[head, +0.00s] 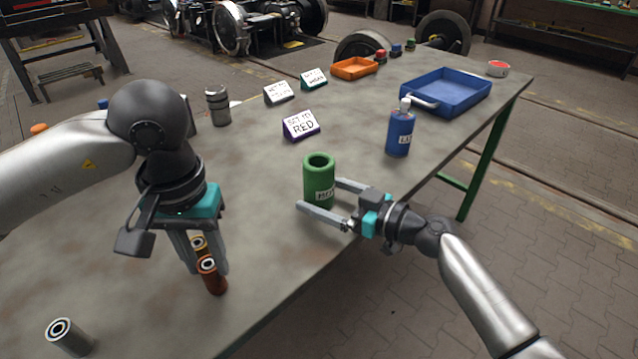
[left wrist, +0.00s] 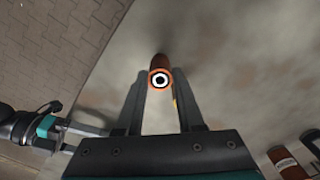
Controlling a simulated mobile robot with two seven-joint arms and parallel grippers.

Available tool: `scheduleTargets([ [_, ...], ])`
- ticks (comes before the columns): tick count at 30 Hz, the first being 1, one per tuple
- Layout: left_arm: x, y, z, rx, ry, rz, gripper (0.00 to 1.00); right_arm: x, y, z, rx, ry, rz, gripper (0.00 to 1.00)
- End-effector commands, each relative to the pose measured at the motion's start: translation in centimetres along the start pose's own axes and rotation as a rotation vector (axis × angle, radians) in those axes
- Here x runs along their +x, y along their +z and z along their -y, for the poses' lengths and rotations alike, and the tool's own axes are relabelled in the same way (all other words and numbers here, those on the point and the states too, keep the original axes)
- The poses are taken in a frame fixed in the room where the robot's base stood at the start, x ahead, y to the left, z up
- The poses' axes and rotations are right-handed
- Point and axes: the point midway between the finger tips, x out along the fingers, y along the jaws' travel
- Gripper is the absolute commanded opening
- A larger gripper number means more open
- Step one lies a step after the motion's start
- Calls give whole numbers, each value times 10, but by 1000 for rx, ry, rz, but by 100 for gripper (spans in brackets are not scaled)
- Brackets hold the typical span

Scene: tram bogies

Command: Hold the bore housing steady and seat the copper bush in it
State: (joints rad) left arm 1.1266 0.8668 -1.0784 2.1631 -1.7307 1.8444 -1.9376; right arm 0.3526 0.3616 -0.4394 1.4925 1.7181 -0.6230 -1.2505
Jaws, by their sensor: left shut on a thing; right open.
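The copper bush (head: 215,283) is a red-brown cylinder with an orange, white and black ringed end. My left gripper (head: 200,255) is shut on it over the left part of the table; it also shows between the fingers in the left wrist view (left wrist: 160,80). I cannot tell whether it touches the table. The bore housing (head: 318,170) is a green upright cylinder with an open top and a white label, standing mid-table. My right gripper (head: 320,194) is open, with a finger on either side of the housing's lower part. I cannot tell whether they touch it.
A yellowish ringed bush (head: 198,242) shows behind my left fingers. A blue bottle (head: 400,134), a sign (head: 301,125), a grey cylinder (head: 218,106), a blue tray (head: 447,91) and an orange tray (head: 355,68) stand farther back.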

Motion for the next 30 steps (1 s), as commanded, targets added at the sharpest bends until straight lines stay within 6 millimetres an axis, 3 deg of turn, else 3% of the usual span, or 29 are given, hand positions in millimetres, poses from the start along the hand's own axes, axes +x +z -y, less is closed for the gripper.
scheduleTargets([
  [8, 0, 0, 0, 0, 0, -1, 0, 1, 0, 0, 0, 0, 0, 97],
  [23, 0, 0, 0, 0, 0, -1, 0, 0, 0, 0, 0, 0, 1, 41],
  [30, 0, 0, 0, 0, 0, -1, 0, 0, 0, 0, 0, 0, 1, 40],
])
